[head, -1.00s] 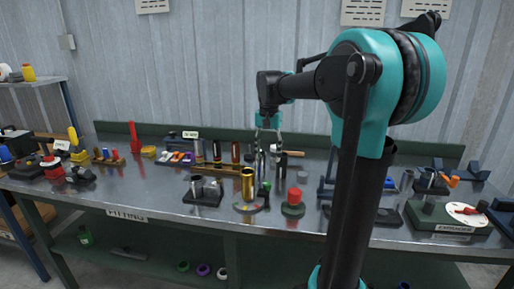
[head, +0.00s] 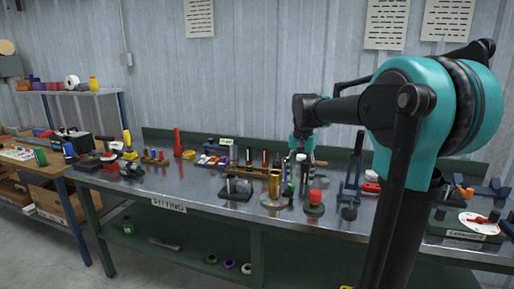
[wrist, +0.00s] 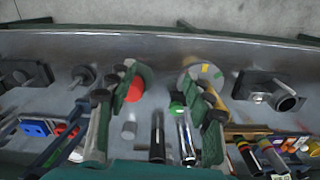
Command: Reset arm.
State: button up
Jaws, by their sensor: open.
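My arm stretches out over the steel fitting bench (head: 150,190). My gripper (head: 303,145) points down above the bench's middle in the head view, near several upright cylinders. In the wrist view its two green-padded fingers (wrist: 163,95) are spread wide apart with no object held between them. Below and between the fingers are a dark rod and a shiny rod (wrist: 186,140), a small grey cylinder (wrist: 128,130) and a green knob (wrist: 178,103). A red-topped part (wrist: 134,91) lies partly behind the left finger.
A gold cylinder (head: 274,184) and a red-capped part (head: 314,198) stand near the bench front. A dark blue upright fixture (head: 352,178) stands right of the gripper. An expander base (head: 465,228) sits at right. Another bench with boxes is at left. Room above the bench is clear.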

jog(key=s+d+f+n+t, duration=0.2)
jog(key=s+f, duration=0.8)
jog(key=f, duration=0.1)
jog(key=s+d+f+n+t, duration=0.2)
jog(key=s+f+n, duration=0.1)
jog(key=s+f, duration=0.8)
jog(key=shift+s+f, duration=0.2)
dwell(2.7)
